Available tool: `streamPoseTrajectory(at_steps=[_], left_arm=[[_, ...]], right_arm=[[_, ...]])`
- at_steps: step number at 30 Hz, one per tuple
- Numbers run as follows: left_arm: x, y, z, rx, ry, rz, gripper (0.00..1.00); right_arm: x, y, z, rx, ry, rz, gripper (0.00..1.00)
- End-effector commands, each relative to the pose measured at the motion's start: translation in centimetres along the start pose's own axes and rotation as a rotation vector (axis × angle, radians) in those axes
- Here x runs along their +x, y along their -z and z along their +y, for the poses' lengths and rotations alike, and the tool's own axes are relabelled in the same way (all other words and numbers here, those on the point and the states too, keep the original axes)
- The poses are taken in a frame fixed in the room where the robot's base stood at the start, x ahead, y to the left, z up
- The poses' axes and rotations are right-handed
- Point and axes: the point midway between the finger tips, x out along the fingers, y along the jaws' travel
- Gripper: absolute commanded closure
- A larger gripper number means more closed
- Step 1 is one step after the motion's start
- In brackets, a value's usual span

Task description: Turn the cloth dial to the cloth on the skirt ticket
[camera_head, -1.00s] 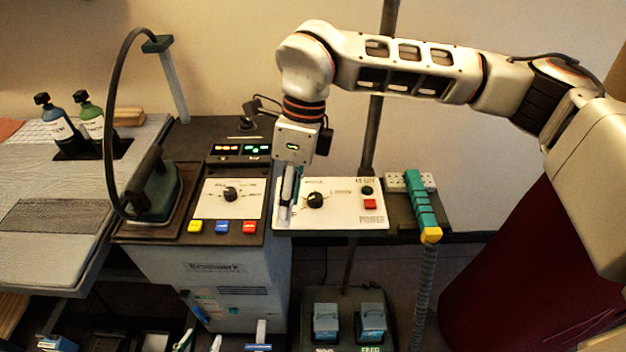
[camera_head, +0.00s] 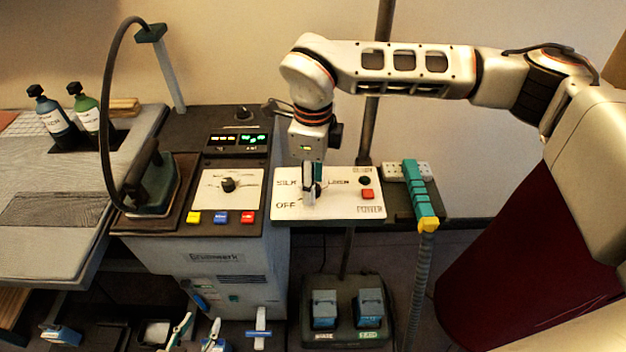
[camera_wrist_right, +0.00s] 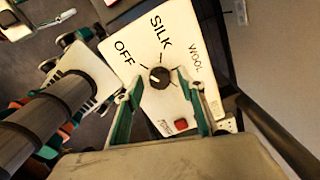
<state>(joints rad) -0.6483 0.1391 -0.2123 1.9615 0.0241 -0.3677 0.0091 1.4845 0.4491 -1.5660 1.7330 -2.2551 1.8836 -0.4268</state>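The cloth dial is a black knob on a white panel (camera_head: 345,205) marked OFF, SILK and other words; WOOL shows in the right wrist view. My right gripper (camera_head: 312,188) comes down over the dial and mostly hides it in the head view. In the right wrist view the dial (camera_wrist_right: 159,77) lies between the right gripper's two spread fingers (camera_wrist_right: 155,90). Its pale mark seems to face OFF; I see no clear contact. My left gripper (camera_head: 198,330) appears as two teal fingers apart and empty at the bottom edge. I cannot make out a skirt ticket.
A red button (camera_head: 367,194) sits on the dial panel. Left of it stands a grey machine (camera_head: 222,270) with another knob and an iron (camera_head: 155,185). A teal ridged handle (camera_head: 420,190) is at right. Two pedals (camera_head: 324,308) are below. A dark red form (camera_head: 510,240) stands at right.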

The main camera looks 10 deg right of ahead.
Motion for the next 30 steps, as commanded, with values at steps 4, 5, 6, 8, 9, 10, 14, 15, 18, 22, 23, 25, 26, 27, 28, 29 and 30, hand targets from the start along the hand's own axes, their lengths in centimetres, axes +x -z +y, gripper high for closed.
streamPoseTrajectory(at_steps=[4,5,6,8,9,10,14,15,18,22,23,25,26,27,28,29,30], left_arm=[[0.0,0.0,0.0,0.0,0.0,0.0,0.6],[0.0,0.0,0.0,0.0,0.0,0.0,0.6],[0.0,0.0,0.0,0.0,0.0,0.0,0.6],[0.0,0.0,0.0,0.0,0.0,0.0,0.6],[0.0,0.0,0.0,0.0,0.0,0.0,0.6],[0.0,0.0,0.0,0.0,0.0,0.0,0.6],[0.0,0.0,0.0,0.0,0.0,0.0,0.6],[0.0,0.0,0.0,0.0,0.0,0.0,0.6],[0.0,-0.1,0.0,0.0,0.0,0.0,0.6],[0.1,-0.3,0.1,0.0,0.0,-0.001,0.6],[0.2,-0.3,0.1,0.0,0.0,-0.001,0.6],[0.3,-0.6,0.1,0.0,-0.001,-0.001,0.6],[0.4,-0.7,0.1,0.0,-0.001,-0.001,0.6],[0.5,-0.8,0.1,0.0,-0.001,-0.002,0.6],[0.6,-1.0,0.2,0.0,-0.001,-0.002,0.6],[0.6,-1.1,0.2,0.0,-0.001,-0.002,0.6],[0.8,-1.4,0.2,0.0,-0.001,-0.003,0.6]], right_arm=[[0.1,0.0,0.0,0.0,0.0,0.0,0.61],[0.1,0.0,0.0,0.0,0.0,0.0,0.61],[0.1,0.0,0.0,0.0,0.0,0.0,0.61],[0.1,0.0,0.0,0.0,0.0,0.0,0.68],[0.1,0.0,0.0,0.0,0.0,0.0,0.79],[0.1,0.0,0.0,0.0,0.0,0.0,0.87],[0.1,0.0,0.0,0.0,0.0,0.0,0.99],[0.1,0.0,0.0,0.0,0.0,0.0,0.99],[0.1,0.0,0.0,0.004,-0.001,0.0,0.99],[0.1,0.0,0.0,0.027,-0.001,0.0,0.99],[0.1,0.0,0.0,0.035,-0.001,0.0,0.99],[0.2,0.0,0.0,0.063,-0.001,0.0,0.99],[0.2,0.0,0.0,0.077,-0.001,0.0,0.99],[0.2,0.0,0.0,0.1,0.0,-0.001,0.99],[0.2,0.0,0.0,0.119,0.001,-0.001,0.99],[0.2,0.0,0.0,0.139,0.001,-0.001,0.99],[0.2,0.0,0.0,0.168,0.001,-0.001,0.99]])
